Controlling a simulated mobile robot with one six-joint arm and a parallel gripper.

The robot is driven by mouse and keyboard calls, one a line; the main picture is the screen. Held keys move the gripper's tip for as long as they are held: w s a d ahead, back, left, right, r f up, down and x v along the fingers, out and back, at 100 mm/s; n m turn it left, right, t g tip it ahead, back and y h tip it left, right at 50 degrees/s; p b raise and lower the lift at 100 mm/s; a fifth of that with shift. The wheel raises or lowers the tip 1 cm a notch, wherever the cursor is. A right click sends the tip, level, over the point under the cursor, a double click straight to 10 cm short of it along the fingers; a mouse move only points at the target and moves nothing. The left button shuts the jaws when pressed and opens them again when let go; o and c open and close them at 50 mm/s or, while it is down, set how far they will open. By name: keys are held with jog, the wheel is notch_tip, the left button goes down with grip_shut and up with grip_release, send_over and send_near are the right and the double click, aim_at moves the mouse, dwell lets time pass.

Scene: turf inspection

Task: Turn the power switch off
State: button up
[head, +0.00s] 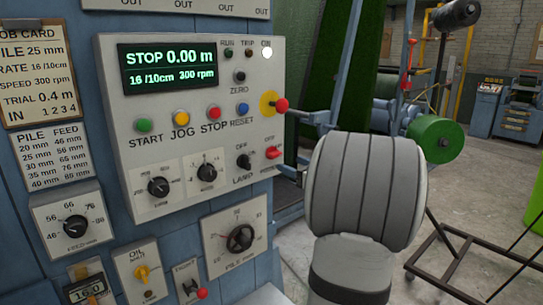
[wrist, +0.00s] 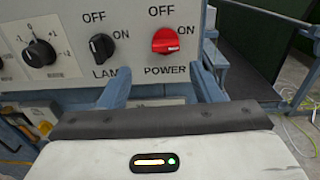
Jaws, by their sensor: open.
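The power switch is a red rotary knob (wrist: 165,40) on the grey control panel, labelled POWER below, OFF at upper left and ON at right. Its pale pointer mark faces right, toward ON. In the head view the red knob (head: 272,152) sits at the panel's lower right. My gripper (wrist: 162,88) is open and empty. Its two blue-grey fingers are spread below the knob in the wrist view, apart from it. In the head view my grey arm hides most of the gripper. The white ON lamp (head: 267,52) is lit.
The black LAMP switch (wrist: 102,46) is close left of the power switch. The display (head: 168,66) reads STOP 0.00 m. Blue machine framework stands to the right.

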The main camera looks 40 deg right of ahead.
aim_at(278, 156)
jog(key=w+p, duration=0.1)
jog(key=w, duration=0.6)
jog(key=shift+w+d+r, duration=0.1)
jog(key=shift+w+r, duration=0.05)
jog(key=shift+w, duration=0.15)
